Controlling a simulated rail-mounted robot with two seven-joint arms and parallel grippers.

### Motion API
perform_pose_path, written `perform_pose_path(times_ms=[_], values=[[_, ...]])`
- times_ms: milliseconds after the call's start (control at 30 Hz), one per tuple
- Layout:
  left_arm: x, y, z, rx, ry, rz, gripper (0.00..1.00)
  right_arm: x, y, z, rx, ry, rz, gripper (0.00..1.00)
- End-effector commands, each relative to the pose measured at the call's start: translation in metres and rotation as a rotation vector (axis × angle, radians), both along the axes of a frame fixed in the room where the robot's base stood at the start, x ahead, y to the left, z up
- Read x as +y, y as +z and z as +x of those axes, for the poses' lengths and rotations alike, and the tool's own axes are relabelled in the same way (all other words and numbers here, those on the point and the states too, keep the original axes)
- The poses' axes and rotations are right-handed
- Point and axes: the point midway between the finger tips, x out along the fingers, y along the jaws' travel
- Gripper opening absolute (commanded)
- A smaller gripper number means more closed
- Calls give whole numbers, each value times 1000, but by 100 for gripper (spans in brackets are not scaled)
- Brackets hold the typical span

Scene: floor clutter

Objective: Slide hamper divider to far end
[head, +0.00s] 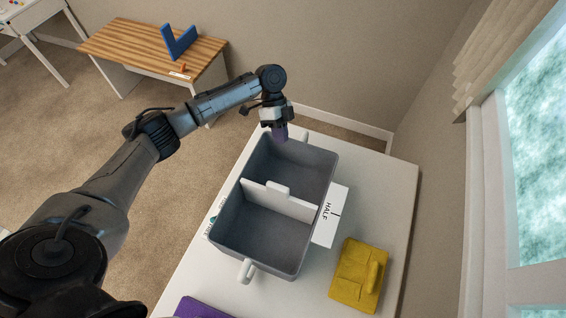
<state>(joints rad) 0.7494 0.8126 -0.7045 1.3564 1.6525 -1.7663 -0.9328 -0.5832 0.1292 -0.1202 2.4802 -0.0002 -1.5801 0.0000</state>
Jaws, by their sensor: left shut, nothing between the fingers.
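The hamper is a grey open bin (262,259) with white handles at its ends, standing on a white table. A white divider (260,197) with a raised tab (278,189) stands upright across its inside, near the middle. It splits the bin into a far and a near compartment, both looking empty. My right gripper is out of view.
A white card reading "HALF" (327,214) lies along the hamper's right side. A yellow block with a handle (358,276) sits right of it. A purple item (200,308) is at the near edge. A wooden desk (150,48) with a blue angled object (179,42) stands behind.

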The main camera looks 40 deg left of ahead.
Motion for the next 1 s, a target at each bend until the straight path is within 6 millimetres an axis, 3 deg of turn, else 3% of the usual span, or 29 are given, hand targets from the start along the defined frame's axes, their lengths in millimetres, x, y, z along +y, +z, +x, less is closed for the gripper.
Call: perform_pose_path(times_ms=[167, 600, 800, 1000], values=[[-11, -16, -7, -3, -11, -3, 0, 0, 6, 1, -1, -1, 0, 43], [-53, -79, -31, -3, -7, -2, 0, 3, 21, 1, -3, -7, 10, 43], [-60, -75, -55, -4, -8, 0, 0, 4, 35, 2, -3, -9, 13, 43], [-64, -77, -65, -5, -7, 0, 0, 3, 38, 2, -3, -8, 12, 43]])
